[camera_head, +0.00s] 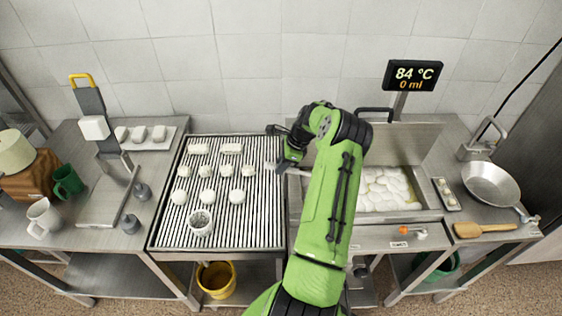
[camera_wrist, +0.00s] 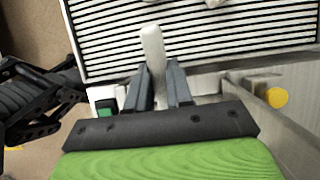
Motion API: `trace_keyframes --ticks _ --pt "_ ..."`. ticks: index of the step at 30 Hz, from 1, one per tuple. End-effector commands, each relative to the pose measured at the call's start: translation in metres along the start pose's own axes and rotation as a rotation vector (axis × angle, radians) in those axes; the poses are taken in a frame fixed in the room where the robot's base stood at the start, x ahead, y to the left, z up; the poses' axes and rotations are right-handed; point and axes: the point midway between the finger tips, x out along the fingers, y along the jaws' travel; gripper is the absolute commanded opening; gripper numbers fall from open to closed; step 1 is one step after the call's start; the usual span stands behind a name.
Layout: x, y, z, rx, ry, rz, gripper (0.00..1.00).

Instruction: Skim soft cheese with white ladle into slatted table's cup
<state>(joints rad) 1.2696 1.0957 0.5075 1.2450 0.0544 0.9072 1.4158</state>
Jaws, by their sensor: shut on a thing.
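My gripper (camera_wrist: 160,82) is shut on the white ladle (camera_wrist: 152,45). Its pale rounded handle stands between the two grey fingers in the wrist view, and I cannot make out its bowl. In the head view my gripper (camera_head: 280,166) is at the right edge of the slatted table (camera_head: 262,215), beside the vat. The soft cheese (camera_head: 388,190) lies as white lumps in yellowish liquid in the steel vat (camera_head: 375,217), partly hidden by my arm.
Several white cheese pieces (camera_head: 237,196) stand behind the cup. A display (camera_head: 411,76) reads 84 °C and 0 ml. A pan (camera_head: 490,184) and wooden paddle (camera_head: 484,229) are at right. A press (camera_head: 100,135) and mugs (camera_head: 44,217) are at left.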

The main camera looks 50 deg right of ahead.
Motion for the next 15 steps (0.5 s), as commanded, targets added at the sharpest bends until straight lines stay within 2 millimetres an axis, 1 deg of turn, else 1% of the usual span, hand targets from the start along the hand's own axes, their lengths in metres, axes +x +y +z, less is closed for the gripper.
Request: trace_keyframes --ticks 1,15 --pt "0.011 0.0 -0.005 -0.001 0.0 0.0 0.0" --pt "0.06 0.0 -0.026 -0.001 0.0 0.0 0.0"
